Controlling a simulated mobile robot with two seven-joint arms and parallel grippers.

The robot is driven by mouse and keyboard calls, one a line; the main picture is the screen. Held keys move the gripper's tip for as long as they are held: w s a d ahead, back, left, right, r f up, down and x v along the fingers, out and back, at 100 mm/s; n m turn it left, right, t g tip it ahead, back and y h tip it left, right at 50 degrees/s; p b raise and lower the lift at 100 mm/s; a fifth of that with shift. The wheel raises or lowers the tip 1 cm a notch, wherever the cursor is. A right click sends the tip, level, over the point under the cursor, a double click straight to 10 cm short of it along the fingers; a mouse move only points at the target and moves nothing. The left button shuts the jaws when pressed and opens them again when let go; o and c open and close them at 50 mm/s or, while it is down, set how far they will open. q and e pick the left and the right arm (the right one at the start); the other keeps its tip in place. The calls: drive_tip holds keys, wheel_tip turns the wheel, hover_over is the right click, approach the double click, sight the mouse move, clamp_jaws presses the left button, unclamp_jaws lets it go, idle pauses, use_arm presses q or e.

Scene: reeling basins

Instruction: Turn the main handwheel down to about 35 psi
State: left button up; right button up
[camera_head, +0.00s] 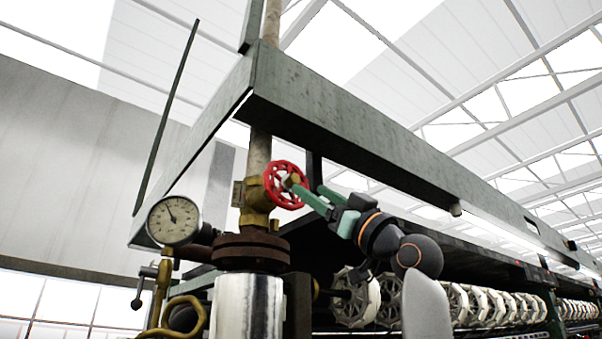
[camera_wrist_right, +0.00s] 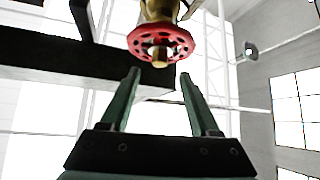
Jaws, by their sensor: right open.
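The red handwheel (camera_head: 271,190) sits on a brass valve (camera_head: 255,200) on the vertical pipe. It also shows in the right wrist view (camera_wrist_right: 180,42), face on to my gripper, with a brass nut at its centre. The round pressure gauge (camera_head: 173,220) has a white face and stands left of the valve. Its dark needle points to the upper left; the numbers are too small to read. My right gripper (camera_head: 301,187) is open at the wheel's right side. In the wrist view its green fingertips (camera_wrist_right: 160,74) are spread, with nothing between them. My left gripper is not in view.
A dark green beam (camera_head: 370,130) runs above my right arm and the valve. A rusty flange (camera_head: 250,250) and a shiny metal cylinder (camera_head: 248,305) are below the valve. Several pale reels (camera_head: 460,304) line the machine at right. Brass piping (camera_head: 160,290) is at lower left.

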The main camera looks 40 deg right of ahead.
sight(297, 181)
drive_tip(key=p+x, duration=0.1)
drive_tip(key=x, duration=0.3)
drive_tip(key=shift+r+p, duration=0.15)
drive_tip(key=shift+p, duration=0.15)
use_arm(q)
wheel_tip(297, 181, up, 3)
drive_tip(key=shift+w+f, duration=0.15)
use_arm(e)
drive_tip(key=shift+w+r, duration=0.15)
drive_tip(key=shift+w, duration=0.15)
clamp_jaws()
